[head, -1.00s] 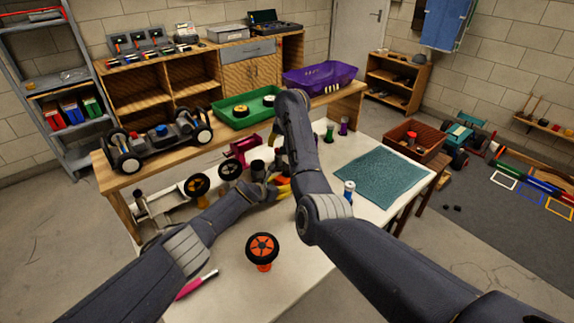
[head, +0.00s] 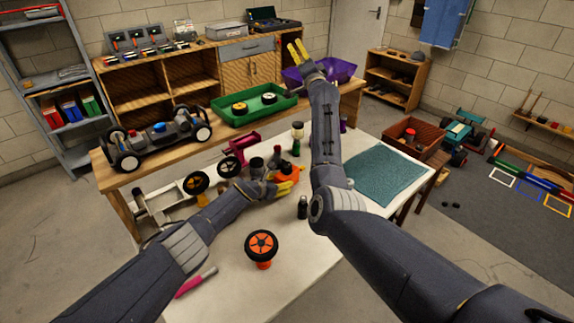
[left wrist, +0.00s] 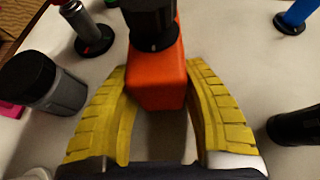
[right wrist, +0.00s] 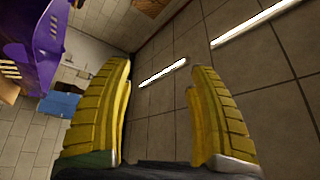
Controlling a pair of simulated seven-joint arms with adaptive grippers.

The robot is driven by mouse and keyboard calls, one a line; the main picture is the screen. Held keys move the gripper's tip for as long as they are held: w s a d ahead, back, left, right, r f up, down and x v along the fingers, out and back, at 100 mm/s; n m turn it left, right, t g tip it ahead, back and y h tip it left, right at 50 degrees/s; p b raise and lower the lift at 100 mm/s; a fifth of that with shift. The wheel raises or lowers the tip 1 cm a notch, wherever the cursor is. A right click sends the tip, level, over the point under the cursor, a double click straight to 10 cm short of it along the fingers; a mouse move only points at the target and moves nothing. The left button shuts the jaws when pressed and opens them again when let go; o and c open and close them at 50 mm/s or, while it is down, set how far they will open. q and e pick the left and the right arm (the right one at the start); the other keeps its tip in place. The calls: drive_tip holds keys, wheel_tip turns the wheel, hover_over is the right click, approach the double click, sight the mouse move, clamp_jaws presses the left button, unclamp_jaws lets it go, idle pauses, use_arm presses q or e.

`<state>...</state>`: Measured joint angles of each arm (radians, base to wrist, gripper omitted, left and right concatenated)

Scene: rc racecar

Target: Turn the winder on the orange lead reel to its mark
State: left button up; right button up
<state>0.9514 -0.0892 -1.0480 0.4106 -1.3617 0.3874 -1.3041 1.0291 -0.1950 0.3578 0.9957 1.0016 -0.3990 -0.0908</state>
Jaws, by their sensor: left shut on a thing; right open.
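The orange lead reel (head: 288,171) stands on the white table beyond my left forearm. In the left wrist view its orange body (left wrist: 158,85) sits between the yellow fingers, with a black knob, the winder (left wrist: 152,22), on top. A small pale tick shows at the knob's lower edge; whether it lines up with a mark I cannot tell. My left gripper (head: 287,188) is shut on the reel's body, seen also in the left wrist view (left wrist: 163,120). My right gripper (head: 298,50) is raised high, open and empty; the right wrist view (right wrist: 160,110) shows ceiling between its fingers.
A dark bottle (head: 303,207) and an orange-hubbed wheel on a stand (head: 262,245) are on the table. A grey jar (left wrist: 45,82) stands left of the reel. A green tray (head: 240,112) and purple bin (head: 340,70) are on the bench behind. A teal mat (head: 385,178) lies right.

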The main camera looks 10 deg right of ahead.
drive_tip(key=s+d+m+g+h, duration=0.3)
drive_tip(key=d+m+h, duration=1)
drive_tip(key=m+h, duration=0.1)
drive_tip(key=m+g+y, duration=0.6)
drive_tip(key=g+y, duration=0.7)
drive_tip(key=g, duration=0.1)
approach(287, 164)
drive_tip(key=shift+x, duration=4.8)
drive_tip(key=shift+s+a, duration=0.1)
drive_tip(key=shift+c, duration=0.3)
